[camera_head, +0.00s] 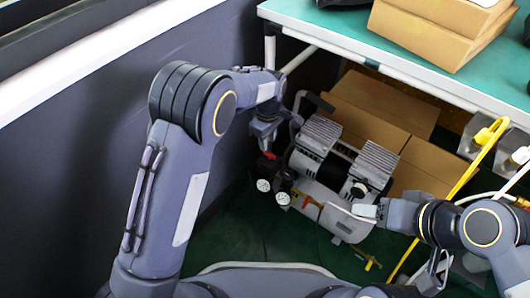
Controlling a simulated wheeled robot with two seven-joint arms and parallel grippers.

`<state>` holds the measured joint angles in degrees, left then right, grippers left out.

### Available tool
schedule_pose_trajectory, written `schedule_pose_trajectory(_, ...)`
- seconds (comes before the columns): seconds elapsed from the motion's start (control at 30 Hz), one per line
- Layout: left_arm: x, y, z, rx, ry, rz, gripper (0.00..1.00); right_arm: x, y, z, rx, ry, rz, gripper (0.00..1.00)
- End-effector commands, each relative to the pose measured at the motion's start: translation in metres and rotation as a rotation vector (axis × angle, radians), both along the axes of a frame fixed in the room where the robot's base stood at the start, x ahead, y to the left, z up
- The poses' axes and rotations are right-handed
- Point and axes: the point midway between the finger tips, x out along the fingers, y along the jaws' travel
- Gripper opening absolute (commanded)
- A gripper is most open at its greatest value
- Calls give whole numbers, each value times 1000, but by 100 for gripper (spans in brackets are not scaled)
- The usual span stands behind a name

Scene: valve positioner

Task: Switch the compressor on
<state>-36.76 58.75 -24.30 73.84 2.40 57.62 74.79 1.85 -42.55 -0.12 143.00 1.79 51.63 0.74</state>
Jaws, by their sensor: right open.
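The compressor (325,178) sits on the dark green floor below the workbench, with a silver tank and ribbed motor heads. Two round gauges (273,185) and a small dark part with red on it (269,156) are at its left end. My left gripper (265,146) points down just above that dark-and-red part; whether they touch is unclear, and its jaws are too small to read. My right gripper (362,211) is open at the right end of the tank, close to its surface. I cannot make out a power switch for certain.
The workbench (345,38) with a green top overhangs the compressor, carrying cardboard boxes (435,30). More cardboard boxes (375,115) stand behind the compressor. A yellow hose (462,178) runs down at the right. A grey wall (75,150) bounds the left side.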

Motion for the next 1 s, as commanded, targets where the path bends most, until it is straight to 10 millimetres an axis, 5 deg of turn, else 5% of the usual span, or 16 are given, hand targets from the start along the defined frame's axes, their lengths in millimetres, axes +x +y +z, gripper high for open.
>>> schedule_pose_trajectory(0.3,-1,1,-55,1,4,0,31,0,0,-27,0,0,0,61)
schedule_pose_trajectory(0.63,-1,1,-61,-1,2,-1,31,0,0,-29,0,1,0,61)
schedule_pose_trajectory(0.9,0,1,-61,0,3,-1,0,0,0,-29,0,0,0,61)
schedule_pose_trajectory(1.0,0,1,-61,0,1,-1,0,0,0,-29,0,0,0,61)
